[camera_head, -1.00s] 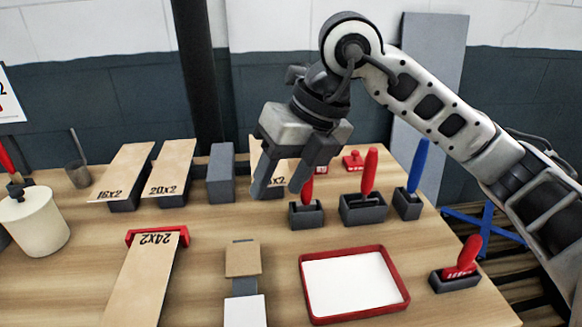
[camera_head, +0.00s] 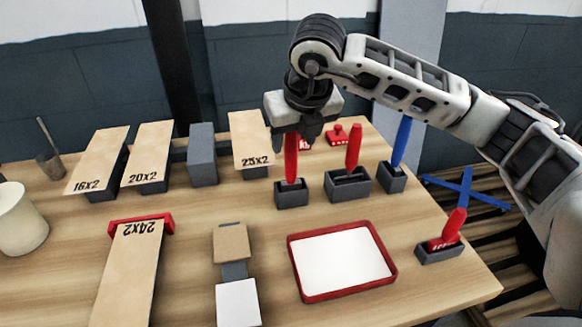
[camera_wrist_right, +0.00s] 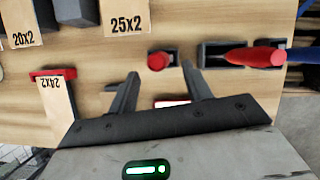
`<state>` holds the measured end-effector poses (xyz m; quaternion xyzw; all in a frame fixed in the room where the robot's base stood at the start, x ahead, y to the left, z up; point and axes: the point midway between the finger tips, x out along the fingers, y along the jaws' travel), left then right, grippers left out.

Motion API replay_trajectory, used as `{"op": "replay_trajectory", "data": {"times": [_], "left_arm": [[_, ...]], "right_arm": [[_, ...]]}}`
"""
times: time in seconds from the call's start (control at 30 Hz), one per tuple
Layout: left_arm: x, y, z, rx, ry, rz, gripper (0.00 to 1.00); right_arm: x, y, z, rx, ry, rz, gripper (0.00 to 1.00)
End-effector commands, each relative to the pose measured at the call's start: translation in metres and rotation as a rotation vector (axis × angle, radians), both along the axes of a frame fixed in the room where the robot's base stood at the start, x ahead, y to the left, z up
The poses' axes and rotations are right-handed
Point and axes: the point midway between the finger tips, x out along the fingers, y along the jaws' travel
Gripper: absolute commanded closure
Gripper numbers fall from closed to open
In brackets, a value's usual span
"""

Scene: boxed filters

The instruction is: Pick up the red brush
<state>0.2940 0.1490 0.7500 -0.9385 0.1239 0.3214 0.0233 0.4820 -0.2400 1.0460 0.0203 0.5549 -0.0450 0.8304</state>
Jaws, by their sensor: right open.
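Three red-handled brushes stand in grey holders in the head view: a left one (camera_head: 291,160), a middle one (camera_head: 353,148) and a right one (camera_head: 454,226) near the table's right edge, leaning. My right gripper (camera_head: 294,138) is open and empty, pointing down at the top of the left red brush. In the right wrist view the end of that red handle (camera_wrist_right: 158,61) shows between the open fingertips (camera_wrist_right: 160,70). I cannot tell whether the fingers straddle it or sit above it. My left gripper is not in view.
A blue-handled brush (camera_head: 401,141) stands right of the middle holder (camera_head: 347,185). A red-rimmed tray (camera_head: 392,265) lies in front. Labelled boards (camera_head: 148,150), a red stamp (camera_head: 344,136) and a white pot (camera_head: 20,222) are also on the table.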

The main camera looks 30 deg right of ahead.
Motion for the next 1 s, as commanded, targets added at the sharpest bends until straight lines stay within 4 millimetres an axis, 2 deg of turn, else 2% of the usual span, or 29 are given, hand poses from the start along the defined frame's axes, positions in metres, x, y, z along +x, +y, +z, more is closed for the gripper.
{"op": "replay_trajectory", "data": {"times": [0.2,0.3,0.6,0.63,0.8,1.0], "left_arm": [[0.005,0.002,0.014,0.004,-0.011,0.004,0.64],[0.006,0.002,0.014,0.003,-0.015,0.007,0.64],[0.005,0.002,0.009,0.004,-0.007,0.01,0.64],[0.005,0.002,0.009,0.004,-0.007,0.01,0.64],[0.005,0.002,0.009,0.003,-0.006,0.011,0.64],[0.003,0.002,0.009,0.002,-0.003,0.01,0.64]], "right_arm": [[0.014,-0.003,-0.025,-0.001,0.005,-0.001,0.51],[0.019,-0.004,-0.038,-0.001,0.004,0.0,0.51],[0.021,-0.004,-0.045,0.0,0.002,0.0,0.51],[0.021,-0.004,-0.045,0.0,0.002,0.0,0.53],[0.021,-0.004,-0.044,0.001,0.001,0.0,0.99],[0.021,-0.004,-0.044,0.001,0.001,0.0,0.99]]}}
